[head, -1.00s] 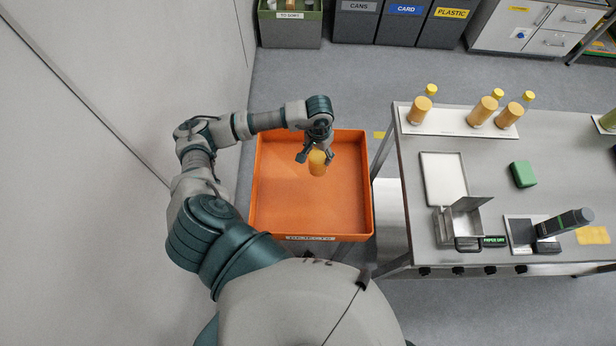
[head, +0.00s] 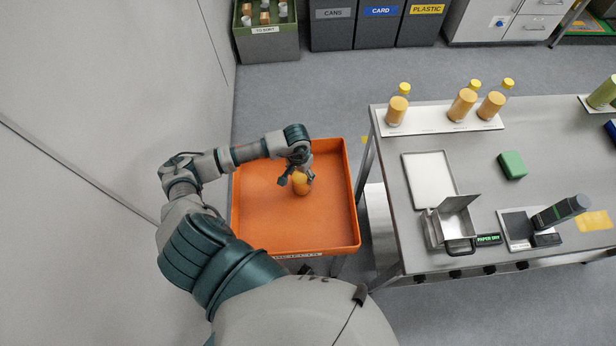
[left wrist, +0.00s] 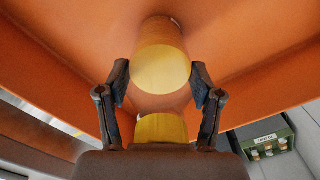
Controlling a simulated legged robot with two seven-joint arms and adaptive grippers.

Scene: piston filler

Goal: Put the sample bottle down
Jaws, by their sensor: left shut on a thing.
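The sample bottle (head: 301,184), with an amber body, is inside the orange tray (head: 335,230), toward its far side. My left gripper (head: 297,180) reaches down over the tray and is shut on the bottle's upper part. In the left wrist view the amber body (left wrist: 162,62) extends beyond the fingertips, and its yellow cap (left wrist: 160,128) is close to my palm between the fingers (left wrist: 160,95). The bottle's base is close to the orange surface, but I cannot tell whether it touches. My right gripper is not in view.
A steel table (head: 470,165) stands to the right of the tray, with several amber bottles on a white strip (head: 430,120). A metal box (head: 450,222) and scale sit on it. Bins (head: 333,30) stand at the back. The tray floor around the bottle is clear.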

